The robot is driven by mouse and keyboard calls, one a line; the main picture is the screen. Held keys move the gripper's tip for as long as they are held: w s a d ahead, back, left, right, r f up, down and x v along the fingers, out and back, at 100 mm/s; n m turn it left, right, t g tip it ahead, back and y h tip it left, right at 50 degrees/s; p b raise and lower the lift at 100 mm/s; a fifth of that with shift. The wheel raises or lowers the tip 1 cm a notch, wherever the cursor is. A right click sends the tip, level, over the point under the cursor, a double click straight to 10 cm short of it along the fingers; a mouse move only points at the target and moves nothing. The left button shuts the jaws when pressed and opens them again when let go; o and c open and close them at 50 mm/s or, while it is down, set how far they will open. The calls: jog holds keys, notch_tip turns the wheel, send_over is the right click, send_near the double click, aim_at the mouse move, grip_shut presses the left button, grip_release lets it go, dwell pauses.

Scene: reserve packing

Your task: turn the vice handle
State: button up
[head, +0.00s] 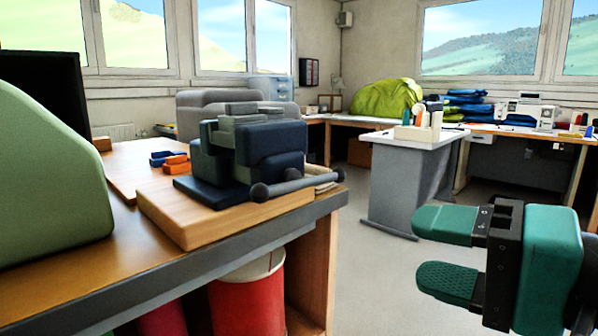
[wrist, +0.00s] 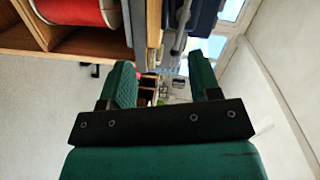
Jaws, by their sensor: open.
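The dark blue and grey vice (head: 272,140) sits on a wooden board at the right end of the bench in the head view. Its handle (head: 300,183) is a grey bar with a round knob at each end, lying nearly level across the front of the vice. My gripper (head: 440,252) has green fingers spread apart with nothing between them. It is to the right of the handle and lower in the picture, clear of it. In the wrist view my gripper (wrist: 161,72) is also open, and part of the dark blue vice (wrist: 205,14) shows at the top edge.
The wooden board (head: 185,222) lies on the bench (head: 120,262). A green rounded object (head: 45,175) stands at the left. A red bucket (head: 248,300) is under the bench. Floor between bench and grey table (head: 400,190) is clear.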

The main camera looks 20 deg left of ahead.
aim_at(308, 183)
jog(key=w+a+p, duration=0.2)
jog(key=a+p, duration=0.2)
jog(key=a, duration=0.1)
jog(key=w+a+r+m+t+p, duration=0.1)
jog(key=w+a+p, duration=0.2)
jog(key=a+p, duration=0.1)
jog(key=w+a+r+m+y+p, duration=0.1)
jog(key=w+a+p, duration=0.1)
jog(key=a+p, duration=0.2)
jog(key=shift+w+a+r, duration=0.1)
jog(key=shift+a+r, duration=0.05)
jog(key=shift+a, duration=0.4)
jog(key=shift+w+a+r, duration=0.1)
jog(key=shift+a, duration=0.45)
jog(key=shift+w+a+f+t, duration=0.2)
jog(key=shift+a+t, duration=0.1)
jog(key=shift+a, duration=0.2)
jog(key=shift+r, duration=0.1)
grip_shut()
